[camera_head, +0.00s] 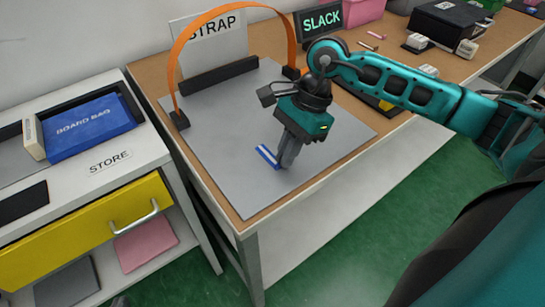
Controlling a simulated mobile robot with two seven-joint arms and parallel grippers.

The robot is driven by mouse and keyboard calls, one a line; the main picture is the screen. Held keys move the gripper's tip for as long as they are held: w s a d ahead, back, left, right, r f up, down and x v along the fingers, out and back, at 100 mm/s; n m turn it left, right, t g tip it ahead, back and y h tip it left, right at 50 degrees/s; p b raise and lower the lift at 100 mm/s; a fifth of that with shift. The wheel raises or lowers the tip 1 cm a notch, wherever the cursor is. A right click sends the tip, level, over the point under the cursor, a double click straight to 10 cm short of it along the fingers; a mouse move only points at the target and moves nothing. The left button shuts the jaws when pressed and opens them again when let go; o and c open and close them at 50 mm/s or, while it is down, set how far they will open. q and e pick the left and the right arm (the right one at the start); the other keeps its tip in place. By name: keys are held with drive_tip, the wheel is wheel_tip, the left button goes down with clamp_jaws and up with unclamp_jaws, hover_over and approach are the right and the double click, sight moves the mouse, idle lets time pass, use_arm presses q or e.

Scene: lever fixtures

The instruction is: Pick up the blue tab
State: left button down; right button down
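The blue tab (266,155) is a short blue strip with a pale stripe, on the grey mat (215,150) of the wooden table. My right gripper (284,163) points down at the mat, its fingertips at the tab's right end. The fingers hide part of that end, and whether they are apart or closed on it cannot be told. A small dark shape at the bottom edge, left of centre, may be the tip of my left gripper (120,301); its fingers cannot be made out.
An orange strap (178,62) arches over the mat before the STRAP board (213,48). The SLACK sign (321,20) and small boxes stand behind. At left, the STORE cabinet (140,152) holds a blue BOARD BAG (88,127). The mat's front is clear.

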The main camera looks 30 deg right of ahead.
drive_tip(key=shift+r, duration=0.1)
wheel_tip(320, 180, up, 20)
drive_tip(key=p, duration=0.3)
idle(0.4)
